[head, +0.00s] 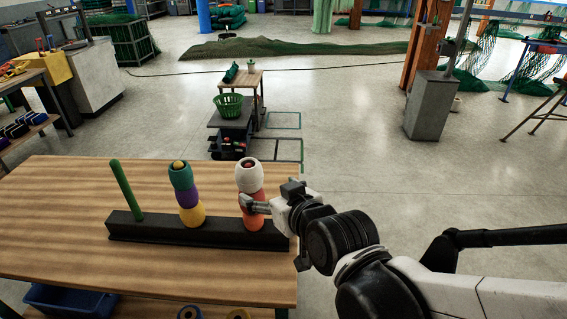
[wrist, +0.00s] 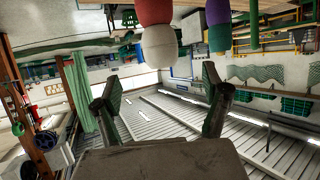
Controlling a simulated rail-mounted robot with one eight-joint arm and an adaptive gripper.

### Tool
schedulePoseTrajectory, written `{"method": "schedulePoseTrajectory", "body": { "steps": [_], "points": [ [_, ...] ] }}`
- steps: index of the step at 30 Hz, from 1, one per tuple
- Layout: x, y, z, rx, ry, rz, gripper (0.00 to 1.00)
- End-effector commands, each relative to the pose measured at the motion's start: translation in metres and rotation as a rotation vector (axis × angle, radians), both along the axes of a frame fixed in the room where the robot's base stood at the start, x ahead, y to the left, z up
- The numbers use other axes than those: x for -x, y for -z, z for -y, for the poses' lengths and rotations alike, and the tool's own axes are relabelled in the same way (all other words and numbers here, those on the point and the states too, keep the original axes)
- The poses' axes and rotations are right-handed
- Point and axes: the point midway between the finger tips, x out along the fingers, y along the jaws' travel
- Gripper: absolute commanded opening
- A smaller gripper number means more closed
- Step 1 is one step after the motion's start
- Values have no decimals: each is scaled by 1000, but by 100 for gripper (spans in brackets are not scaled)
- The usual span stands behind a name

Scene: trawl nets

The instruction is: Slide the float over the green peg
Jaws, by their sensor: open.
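A green peg (head: 126,190) stands bare and slightly tilted at the left end of a black rack (head: 160,231) in the head view. The rack's right stack has a white float (head: 249,174) on top, with a red float (head: 251,201) and an orange one under it. My gripper (head: 254,204) is at this stack's right side, around the red float's height. In the wrist view, which is upside down, the open fingers (wrist: 160,82) are spread and empty. The white float (wrist: 160,47) and red float (wrist: 153,11) hang just beyond them. I cannot tell whether a finger touches the stack.
A middle stack has a teal float (head: 180,176), a purple float (head: 187,197) and a yellow float (head: 191,215). The wooden table (head: 60,220) is clear left of the rack. A blue bin (head: 70,299) and more floats (head: 190,312) show at the front edge.

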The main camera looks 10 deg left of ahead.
Motion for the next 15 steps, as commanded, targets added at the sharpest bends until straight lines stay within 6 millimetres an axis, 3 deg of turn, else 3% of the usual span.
{"method": "schedulePoseTrajectory", "body": {
  "steps": [15],
  "points": [
    [-44, 22, -29, 2, 2, -1, 78]
  ]
}}
